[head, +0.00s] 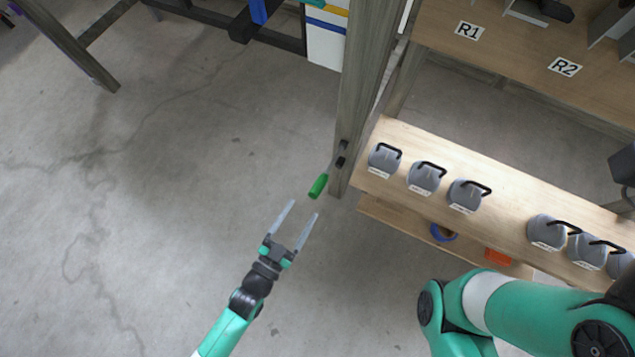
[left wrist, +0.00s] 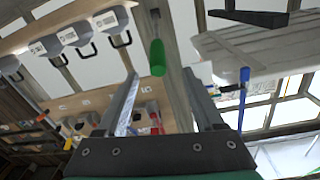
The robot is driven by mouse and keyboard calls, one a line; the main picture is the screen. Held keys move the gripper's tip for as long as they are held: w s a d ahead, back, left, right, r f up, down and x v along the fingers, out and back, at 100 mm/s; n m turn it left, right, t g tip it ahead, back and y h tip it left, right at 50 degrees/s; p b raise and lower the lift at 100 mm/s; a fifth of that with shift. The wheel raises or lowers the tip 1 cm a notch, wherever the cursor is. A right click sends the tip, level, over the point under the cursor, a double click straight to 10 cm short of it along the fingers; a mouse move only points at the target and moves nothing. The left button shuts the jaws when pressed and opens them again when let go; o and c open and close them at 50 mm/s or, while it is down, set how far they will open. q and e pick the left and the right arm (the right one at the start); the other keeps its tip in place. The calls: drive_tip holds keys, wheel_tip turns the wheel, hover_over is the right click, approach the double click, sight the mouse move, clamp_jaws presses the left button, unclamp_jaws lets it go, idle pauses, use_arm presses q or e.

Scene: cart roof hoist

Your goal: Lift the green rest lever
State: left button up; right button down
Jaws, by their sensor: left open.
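The green rest lever (head: 318,186) sticks out from a dark bracket on the wooden post (head: 356,100) and points down and left in the head view. My left gripper (head: 304,210) is open and empty, with its fingertips just short of the lever's free end. In the left wrist view the green lever (left wrist: 157,57) shows beyond the tips of the open fingers (left wrist: 160,76), between their lines and not touching them as far as I can tell. My right gripper is outside both views.
A wooden shelf (head: 400,128) right of the post holds several grey weights with black handles (head: 425,178). A blue ring (head: 443,232) and an orange block (head: 497,257) lie on the lower shelf.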

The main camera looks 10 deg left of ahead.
sight(325, 175)
use_arm(q)
drive_tip(key=b+x, duration=0.1)
drive_tip(key=x, duration=0.3)
drive_tip(key=b+x, duration=0.1)
drive_tip(key=x, duration=0.2)
drive_tip(key=b+x, duration=0.2)
drive_tip(key=x, duration=0.2)
drive_tip(key=shift+w+d+f, duration=0.25)
drive_tip(key=shift+f, duration=0.1)
drive_tip(key=shift+w+d+r, duration=0.1)
drive_tip(key=shift+w+d, duration=0.05)
drive_tip(key=shift+w, duration=0.25)
clamp_jaws()
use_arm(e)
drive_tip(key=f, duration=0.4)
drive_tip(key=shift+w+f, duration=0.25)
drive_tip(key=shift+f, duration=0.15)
